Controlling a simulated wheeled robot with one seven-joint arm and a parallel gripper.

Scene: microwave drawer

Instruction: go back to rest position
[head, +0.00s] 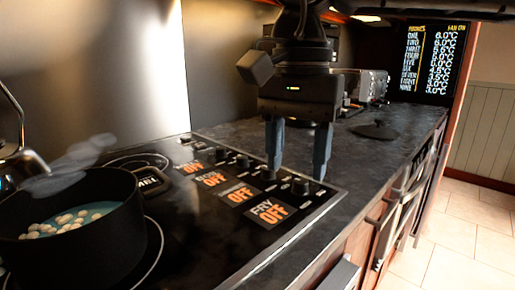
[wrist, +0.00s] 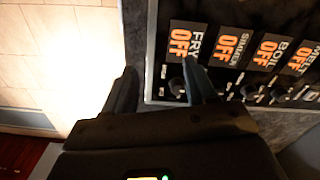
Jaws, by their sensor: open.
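My gripper (head: 298,152) hangs with its two fingers pointing down over the row of knobs at the right side of the black stove (head: 225,235). The fingers are spread apart and nothing shows between them. In the wrist view, the fingers of my gripper (wrist: 160,90) point toward the counter edge and the stove's control panel. The labels FRY (head: 270,211), SIMMER, BOIL and MELT each read OFF in orange. The FRY label is nearest the gripper in the wrist view (wrist: 188,40).
A black pot (head: 75,240) with pale round pieces in liquid stands on the stove at left, with vapour above it. A dark lid (head: 375,130) and a metal toaster-like appliance (head: 368,85) stand on the counter (head: 350,165) behind. Tiled floor (head: 465,240) is open at right.

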